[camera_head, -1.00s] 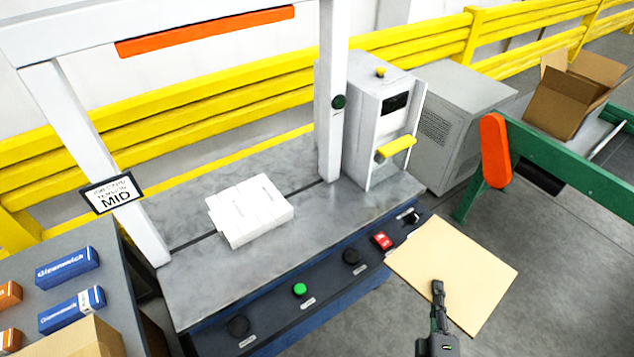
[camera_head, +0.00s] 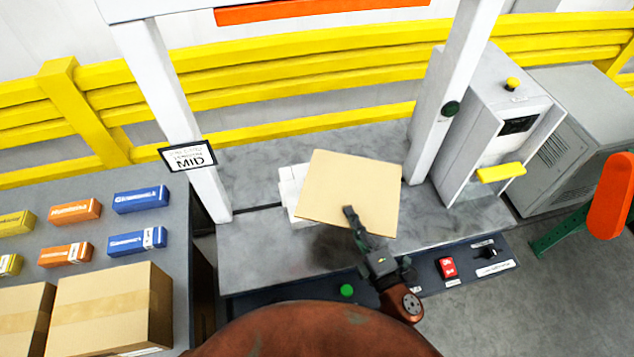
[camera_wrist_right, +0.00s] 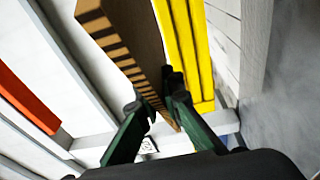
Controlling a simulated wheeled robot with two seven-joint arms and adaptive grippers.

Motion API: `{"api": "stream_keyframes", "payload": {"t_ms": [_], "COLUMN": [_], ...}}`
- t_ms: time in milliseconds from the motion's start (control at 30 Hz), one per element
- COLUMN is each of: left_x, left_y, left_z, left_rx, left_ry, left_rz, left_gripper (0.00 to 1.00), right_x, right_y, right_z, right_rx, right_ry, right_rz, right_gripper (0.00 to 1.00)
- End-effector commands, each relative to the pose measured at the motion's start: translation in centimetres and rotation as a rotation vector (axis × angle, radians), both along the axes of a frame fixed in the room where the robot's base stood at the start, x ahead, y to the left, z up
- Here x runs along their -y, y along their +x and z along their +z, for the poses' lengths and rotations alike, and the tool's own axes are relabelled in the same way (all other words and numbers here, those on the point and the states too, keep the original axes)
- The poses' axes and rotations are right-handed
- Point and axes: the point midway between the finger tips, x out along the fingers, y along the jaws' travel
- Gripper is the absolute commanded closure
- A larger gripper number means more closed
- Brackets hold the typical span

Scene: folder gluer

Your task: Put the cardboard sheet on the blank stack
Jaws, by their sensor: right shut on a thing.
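The cardboard sheet (camera_head: 350,186) is a flat tan rectangle held above the grey machine table. My right gripper (camera_head: 350,212) is shut on its near edge. In the right wrist view the sheet (camera_wrist_right: 140,50) shows edge-on between the two fingers (camera_wrist_right: 158,98). The blank stack (camera_head: 292,186), white and low on the table, lies beneath the sheet in the head view and is mostly hidden by it. Only its left part and a bit of its near edge show. The height of the sheet over the stack is hard to tell. My left gripper is out of view.
A white frame post (camera_head: 165,110) with a MID sign (camera_head: 188,156) stands left, another post (camera_head: 462,90) right. A control box with a yellow lever (camera_head: 500,172) is at the right. Buttons line the front panel (camera_head: 430,270). Cartons (camera_head: 110,310) and small boxes lie on the left table.

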Motion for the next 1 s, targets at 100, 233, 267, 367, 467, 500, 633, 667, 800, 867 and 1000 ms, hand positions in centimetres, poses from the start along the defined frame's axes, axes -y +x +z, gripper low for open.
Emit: {"api": "stream_keyframes", "payload": {"t_ms": [100, 233, 267, 367, 467, 500, 633, 667, 800, 867, 1000], "left_x": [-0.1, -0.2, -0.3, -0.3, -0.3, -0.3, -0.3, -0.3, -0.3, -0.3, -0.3], "left_y": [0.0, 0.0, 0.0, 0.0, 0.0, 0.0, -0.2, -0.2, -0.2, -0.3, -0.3], "left_z": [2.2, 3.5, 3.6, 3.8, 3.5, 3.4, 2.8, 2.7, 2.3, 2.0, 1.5], "left_rx": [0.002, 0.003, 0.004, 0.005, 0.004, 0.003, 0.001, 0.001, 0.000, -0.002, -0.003], "left_ry": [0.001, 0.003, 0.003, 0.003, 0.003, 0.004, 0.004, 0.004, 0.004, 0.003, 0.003], "left_rz": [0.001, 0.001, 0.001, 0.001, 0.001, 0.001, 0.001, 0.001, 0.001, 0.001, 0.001], "left_gripper": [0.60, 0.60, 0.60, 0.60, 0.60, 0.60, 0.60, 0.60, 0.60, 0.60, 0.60], "right_x": [-5.8, -9.7, -10.3, -11.1, -10.6, -10.0, -7.8, -7.3, -4.9, -4.3, -3.0], "right_y": [-1.3, -3.1, -3.4, -3.9, -3.2, -2.7, -0.6, 0.0, 2.3, 3.0, 4.4], "right_z": [1.5, 1.5, 1.4, 1.0, 0.1, -0.3, -1.8, -2.0, -3.4, -4.7, -6.9], "right_rx": [0.009, 0.003, 0.000, -0.006, -0.010, -0.011, -0.013, -0.012, -0.012, -0.013, -0.011], "right_ry": [-0.015, -0.027, -0.029, -0.033, -0.034, -0.034, -0.033, -0.033, -0.033, -0.030, -0.031], "right_rz": [0.209, 0.375, 0.400, 0.452, 0.464, 0.464, 0.460, 0.459, 0.458, 0.458, 0.459], "right_gripper": [1.00, 1.00, 1.00, 1.00, 1.00, 1.00, 1.00, 1.00, 1.00, 1.00, 1.00]}}
